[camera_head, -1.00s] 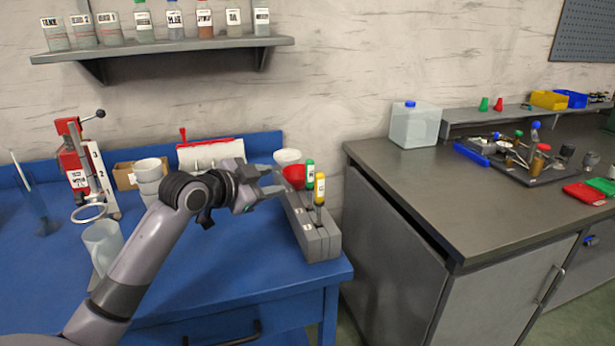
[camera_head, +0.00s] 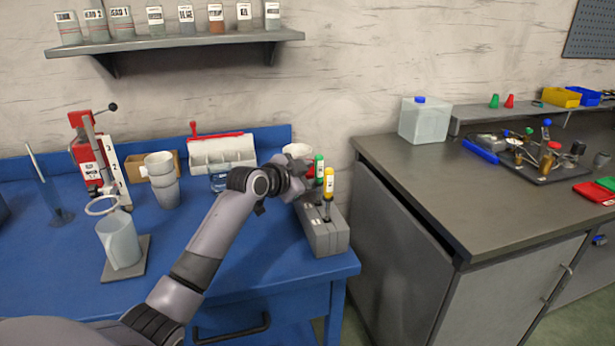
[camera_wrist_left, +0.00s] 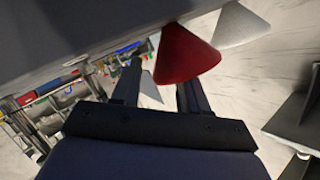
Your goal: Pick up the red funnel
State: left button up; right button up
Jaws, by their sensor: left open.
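The red funnel (camera_wrist_left: 187,55) shows in the left wrist view as a red cone beside a white funnel (camera_wrist_left: 238,26), close to my left gripper's fingertips. In the head view my left gripper (camera_head: 303,182) is at the grey rack (camera_head: 326,232) and hides nearly all of the red funnel; the white funnel (camera_head: 297,150) shows just behind. In the wrist view my left gripper (camera_wrist_left: 160,72) is open, with its right finger partly overlapped by the red funnel. I cannot tell whether they touch. My right gripper is not in view.
Green-capped (camera_head: 319,168) and yellow-capped (camera_head: 328,184) tools stand upright in the rack, close to the gripper. The blue table's (camera_head: 240,275) front is clear.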

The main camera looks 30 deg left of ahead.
pick_arm(q)
jog(key=shift+x, duration=0.8)
grip_shut()
jog(key=shift+a+r, duration=0.1)
jog(key=shift+r, duration=0.05)
